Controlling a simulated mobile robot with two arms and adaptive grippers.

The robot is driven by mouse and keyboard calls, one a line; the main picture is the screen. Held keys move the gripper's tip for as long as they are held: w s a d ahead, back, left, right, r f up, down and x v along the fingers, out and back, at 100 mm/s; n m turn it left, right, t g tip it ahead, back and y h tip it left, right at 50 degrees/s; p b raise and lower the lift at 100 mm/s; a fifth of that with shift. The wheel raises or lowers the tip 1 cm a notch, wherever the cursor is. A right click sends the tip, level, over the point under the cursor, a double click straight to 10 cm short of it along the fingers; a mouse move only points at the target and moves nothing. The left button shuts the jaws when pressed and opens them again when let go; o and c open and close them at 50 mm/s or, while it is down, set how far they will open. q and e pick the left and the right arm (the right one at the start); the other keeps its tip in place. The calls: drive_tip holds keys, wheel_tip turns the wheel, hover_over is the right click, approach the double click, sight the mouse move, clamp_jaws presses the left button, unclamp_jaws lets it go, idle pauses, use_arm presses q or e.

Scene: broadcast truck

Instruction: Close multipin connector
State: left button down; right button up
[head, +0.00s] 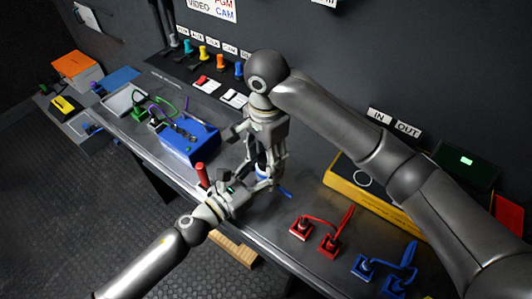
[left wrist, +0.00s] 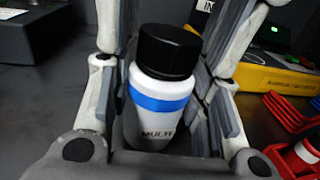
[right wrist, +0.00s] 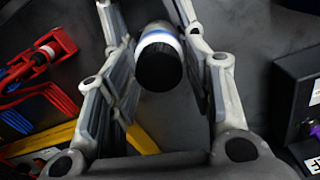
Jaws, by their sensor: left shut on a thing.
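The multipin connector (left wrist: 160,105) is a white cylinder with a blue band, the letters MULTI and a black cap (left wrist: 170,50). My left gripper (head: 252,186) is shut on its white body and holds it upright between the fingers. My right gripper (head: 266,172) comes down from above with a finger on each side of the cap. In the right wrist view the black cap (right wrist: 159,72) lies between the spread fingers, with gaps showing beside it. In the head view the connector is mostly hidden by both grippers.
Red connectors (head: 329,245) and blue connectors (head: 363,268) with cables stand at the right. A yellow case (head: 345,185) lies behind them. A blue box (head: 190,138) with cables stands at the left. A red handle (head: 201,175) is close to my left gripper.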

drive_tip(key=shift+o, duration=1.2)
wheel_tip(320, 180, up, 12)
use_arm(q)
drive_tip(key=c, duration=0.7)
unclamp_jaws()
drive_tip(key=shift+s+a, duration=0.1)
drive_tip(key=v, duration=1.1)
drive_tip(key=shift+s+a, duration=0.25)
drive_tip(key=shift+a, duration=0.05)
